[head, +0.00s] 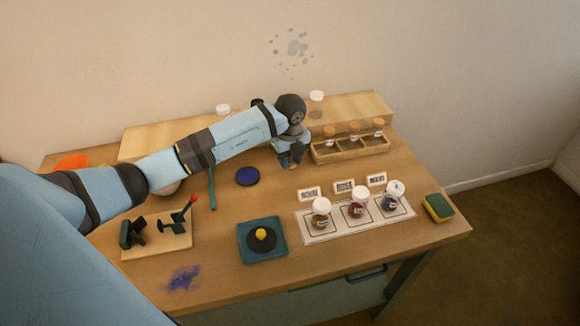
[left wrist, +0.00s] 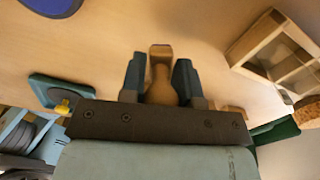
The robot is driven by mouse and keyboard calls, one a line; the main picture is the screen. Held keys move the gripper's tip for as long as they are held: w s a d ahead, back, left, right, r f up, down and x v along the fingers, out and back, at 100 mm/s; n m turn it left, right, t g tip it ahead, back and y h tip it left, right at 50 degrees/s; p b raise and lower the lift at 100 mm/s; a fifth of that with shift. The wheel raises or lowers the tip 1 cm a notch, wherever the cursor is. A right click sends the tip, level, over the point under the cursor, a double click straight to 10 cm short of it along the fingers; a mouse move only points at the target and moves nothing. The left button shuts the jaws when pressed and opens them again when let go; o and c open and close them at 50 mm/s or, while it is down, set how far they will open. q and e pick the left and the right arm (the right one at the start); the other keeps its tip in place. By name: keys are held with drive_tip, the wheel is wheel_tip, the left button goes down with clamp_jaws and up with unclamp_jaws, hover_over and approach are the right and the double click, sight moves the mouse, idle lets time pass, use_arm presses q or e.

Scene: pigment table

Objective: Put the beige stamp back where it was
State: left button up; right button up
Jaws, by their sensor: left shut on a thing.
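The beige stamp (left wrist: 161,72) is between the two fingers of my left gripper (left wrist: 159,82) in the left wrist view. Its light wooden handle runs forward from the fingers to a squarer end. In the head view my left gripper (head: 290,164) points down over the table, left of the wooden rack and right of the blue round pad (head: 247,176); the stamp is mostly hidden there. I cannot tell whether the stamp touches the table. My right gripper is not in view.
The wooden rack (head: 350,153) holds cork-topped jars close to the gripper's right. In front are a white mat (head: 312,239) with three jars and label cards behind it, a teal tray (head: 279,249) with a black disc, and a sponge (head: 438,208). A small stand (head: 175,246) is at left.

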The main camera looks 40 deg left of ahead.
sight(290, 162)
use_arm(q)
wheel_tip(290, 162, down, 3)
drive_tip(key=shift+f, duration=0.15)
drive_tip(key=shift+f, duration=0.15)
drive_tip(key=o, duration=0.8)
